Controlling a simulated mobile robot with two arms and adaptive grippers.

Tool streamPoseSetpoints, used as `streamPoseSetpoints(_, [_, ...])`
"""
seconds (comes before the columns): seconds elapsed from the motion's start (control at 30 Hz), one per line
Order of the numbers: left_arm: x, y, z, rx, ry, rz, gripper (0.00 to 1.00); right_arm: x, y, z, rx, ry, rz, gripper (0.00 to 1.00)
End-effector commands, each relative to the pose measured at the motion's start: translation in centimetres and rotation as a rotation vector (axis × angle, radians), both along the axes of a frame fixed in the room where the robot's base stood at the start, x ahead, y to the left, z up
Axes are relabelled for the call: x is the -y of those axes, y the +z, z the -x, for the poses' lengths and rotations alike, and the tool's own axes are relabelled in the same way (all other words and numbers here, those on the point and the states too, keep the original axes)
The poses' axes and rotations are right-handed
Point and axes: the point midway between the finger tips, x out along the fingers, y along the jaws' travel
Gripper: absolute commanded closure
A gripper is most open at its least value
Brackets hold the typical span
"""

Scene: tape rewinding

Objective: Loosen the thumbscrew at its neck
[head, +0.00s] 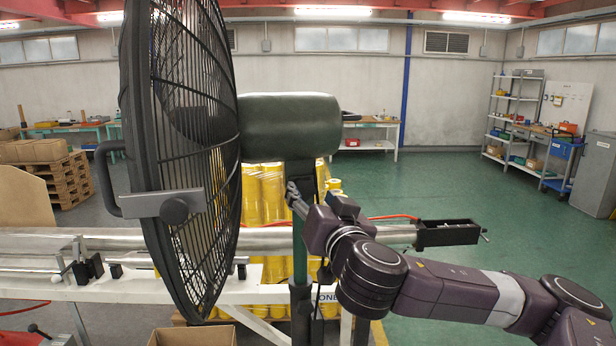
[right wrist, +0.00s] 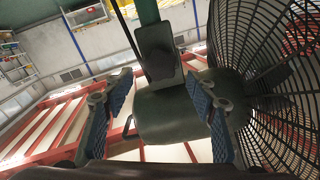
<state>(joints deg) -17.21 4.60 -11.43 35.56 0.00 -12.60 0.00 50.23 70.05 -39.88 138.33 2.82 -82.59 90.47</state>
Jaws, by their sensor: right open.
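A large fan with a black wire cage (head: 190,150) and a dark green motor housing (head: 290,125) stands close on the left in the head view. Its neck joins a green pole (head: 300,245) below the housing. In the right wrist view the thumbscrew, a dark blocky knob (right wrist: 157,50), sits on the neck beside the motor housing (right wrist: 165,112). My right gripper (head: 298,193) is at the neck. In the right wrist view its open fingers (right wrist: 160,85), with blue ribbed pads, stand to either side, apart from the knob. The left gripper is not seen.
A metal rail bench (head: 110,290) runs behind the pole, with a black box-like end (head: 447,232). Yellow rolls (head: 265,195) stand behind the neck. The fan cage (right wrist: 275,90) is close on the right in the right wrist view. Green floor on the right is open.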

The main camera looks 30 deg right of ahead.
Motion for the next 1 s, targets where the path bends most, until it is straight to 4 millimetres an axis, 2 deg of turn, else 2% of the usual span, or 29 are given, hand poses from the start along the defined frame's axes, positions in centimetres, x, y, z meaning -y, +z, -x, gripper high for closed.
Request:
streamPoseSetpoints(0.1, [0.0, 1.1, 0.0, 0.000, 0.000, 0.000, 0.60, 0.6, 0.3, -1.7, 0.000, -0.001, 0.000, 0.48])
streamPoseSetpoints(0.23, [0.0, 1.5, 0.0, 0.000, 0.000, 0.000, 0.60, 1.0, 0.2, -2.8, 0.001, 0.000, -0.001, 0.48])
streamPoseSetpoints(0.63, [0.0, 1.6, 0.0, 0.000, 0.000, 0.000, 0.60, 1.2, -0.1, -3.5, 0.001, 0.002, 0.000, 0.48])
streamPoseSetpoints(1.0, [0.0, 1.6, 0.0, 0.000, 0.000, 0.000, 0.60, 1.2, 0.0, -3.4, 0.001, 0.002, 0.001, 0.88])
